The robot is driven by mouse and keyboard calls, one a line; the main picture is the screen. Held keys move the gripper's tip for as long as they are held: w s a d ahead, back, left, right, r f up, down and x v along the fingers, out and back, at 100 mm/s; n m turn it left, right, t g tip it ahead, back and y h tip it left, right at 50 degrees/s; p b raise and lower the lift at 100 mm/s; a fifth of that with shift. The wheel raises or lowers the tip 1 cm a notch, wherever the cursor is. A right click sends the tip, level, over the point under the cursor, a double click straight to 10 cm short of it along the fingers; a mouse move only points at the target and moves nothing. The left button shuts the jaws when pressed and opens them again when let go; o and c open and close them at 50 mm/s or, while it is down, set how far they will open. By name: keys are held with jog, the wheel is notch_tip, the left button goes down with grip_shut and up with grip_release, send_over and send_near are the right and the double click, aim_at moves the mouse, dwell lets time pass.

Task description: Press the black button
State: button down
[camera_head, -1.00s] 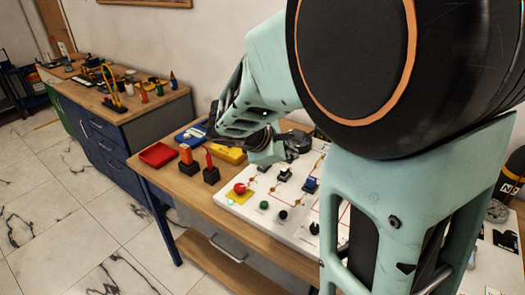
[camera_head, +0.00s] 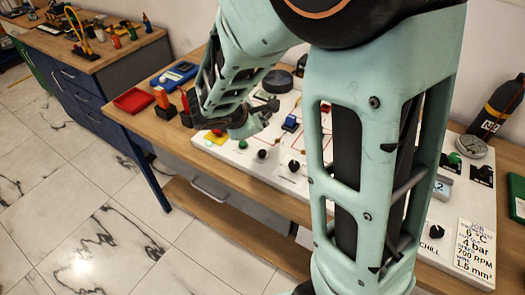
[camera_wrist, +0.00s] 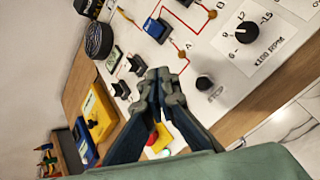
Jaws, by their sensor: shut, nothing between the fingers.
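The black button (camera_head: 262,154) is a small dark round cap on the front part of the white panel (camera_head: 216,147), between a green button (camera_head: 243,144) and a black knob (camera_head: 293,165). In the wrist view the black button (camera_wrist: 204,83) is uncovered, with a STOP label next to it. My gripper (camera_wrist: 163,76) is shut and empty, with its fingertips left of the button and apart from it in that picture. In the head view my gripper (camera_head: 266,106) is over the panel, behind the button; its exact height is unclear.
A red button on a yellow base (camera_wrist: 158,135) shows between my finger links. Switches (camera_wrist: 137,65) and a blue switch (camera_wrist: 157,30) stand on the panel. A red tray (camera_head: 133,100) lies at the table's left. A black bottle (camera_head: 497,107) stands at the right.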

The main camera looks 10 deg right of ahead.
jog(key=b, duration=0.6)
send_over(261, 154)
notch_tip(261, 154, down, 7)
jog(key=shift+f, duration=0.2)
jog(key=shift+d+f+b, duration=0.1)
jog(key=shift+f+b, duration=0.55)
jog(key=shift+b, duration=0.05)
jog(key=shift+f, duration=0.15)
jog(key=shift+f+b, duration=0.25)
jog(key=shift+b, duration=0.3)
jog(key=shift+f+b, duration=0.55)
jog(key=shift+b, duration=0.05)
dwell(0.8)
jog(key=shift+r, duration=0.1)
jog(key=shift+r+p, duration=0.7)
jog(key=shift+r, duration=0.2)
jog(key=shift+r, duration=0.1)
